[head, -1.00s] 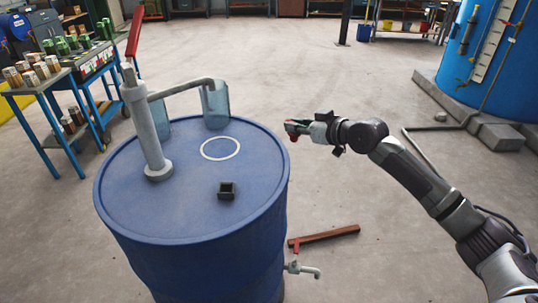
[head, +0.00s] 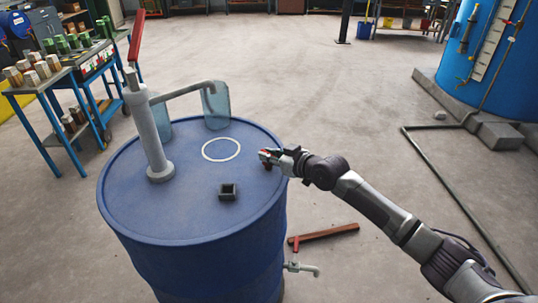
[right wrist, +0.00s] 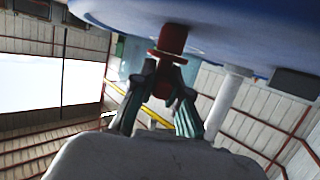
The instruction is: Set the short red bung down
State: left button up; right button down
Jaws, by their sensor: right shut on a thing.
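The short red bung (right wrist: 170,42) is held between the fingertips of my right gripper (right wrist: 163,78) in the right wrist view. In the head view my right gripper (head: 270,156) is over the right edge of the blue drum (head: 200,210), with a small red spot of the bung at its tip. Whether the bung touches the drum top cannot be told. A white ring (head: 221,150) is marked on the drum top, to the left of the gripper. My left gripper is not in view.
A small dark square cup (head: 228,192) sits near the drum's front. A tap (head: 302,268) juts out low on the right. A blue cart (head: 75,100) stands left.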

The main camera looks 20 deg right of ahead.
jog(key=c, duration=1.2)
grip_release()
jog(key=shift+f, duration=0.1)
jog(key=shift+s, duration=0.1)
jog(key=v, duration=1.2)
